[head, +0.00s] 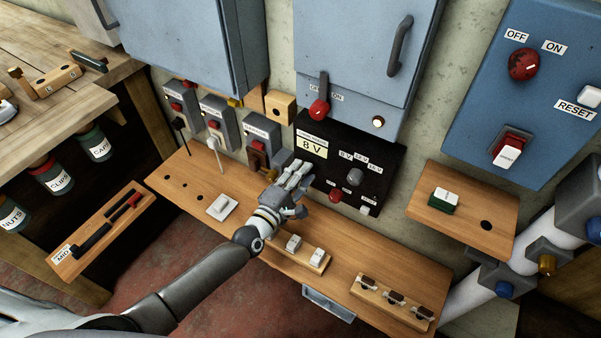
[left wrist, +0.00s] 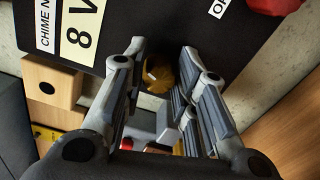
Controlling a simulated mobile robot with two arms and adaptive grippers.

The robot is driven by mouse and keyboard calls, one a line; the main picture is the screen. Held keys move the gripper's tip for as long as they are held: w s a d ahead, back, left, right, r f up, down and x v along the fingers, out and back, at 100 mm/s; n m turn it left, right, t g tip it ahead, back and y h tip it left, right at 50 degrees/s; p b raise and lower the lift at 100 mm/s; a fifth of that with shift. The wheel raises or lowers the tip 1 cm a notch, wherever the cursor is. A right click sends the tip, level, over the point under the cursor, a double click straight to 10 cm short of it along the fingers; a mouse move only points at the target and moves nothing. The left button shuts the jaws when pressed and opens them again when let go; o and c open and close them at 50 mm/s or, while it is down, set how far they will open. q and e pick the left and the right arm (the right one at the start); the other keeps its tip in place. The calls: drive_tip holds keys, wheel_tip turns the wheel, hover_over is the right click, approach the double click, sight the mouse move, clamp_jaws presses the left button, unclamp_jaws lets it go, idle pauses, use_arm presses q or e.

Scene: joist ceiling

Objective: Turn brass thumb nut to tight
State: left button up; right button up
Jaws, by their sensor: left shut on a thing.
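The brass thumb nut (left wrist: 158,82) is a round brass piece with a pale mark on its face, on the black panel (left wrist: 121,14). My left gripper (left wrist: 162,60) is shut on it, with fingers on both sides of the nut. In the head view, my left gripper (head: 295,176) reaches the lower left of the black panel (head: 334,176), and its fingers hide the nut there. I see no label for tight. My right gripper is not in view.
The panel carries an 8 V label (head: 312,146), a grey knob (head: 355,177) and a red knob (head: 335,195). A wooden shelf (head: 200,190) with switches lies below. A small wooden ledge (head: 465,190) stands at right.

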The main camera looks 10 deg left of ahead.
use_arm(q)
drive_tip(key=m+p, duration=0.1)
drive_tip(key=m, duration=1.2)
drive_tip(key=m+p, duration=0.1)
drive_tip(key=m, duration=0.6)
drive_tip(key=shift+a+f+p, duration=0.15)
drive_tip(key=shift+f+p, duration=0.15)
drive_tip(key=shift+f, duration=0.05)
drive_tip(key=shift+m, duration=0.3)
drive_tip(key=o, duration=1)
drive_tip(key=shift+o, duration=0.2)
drive_tip(key=v, duration=1.2)
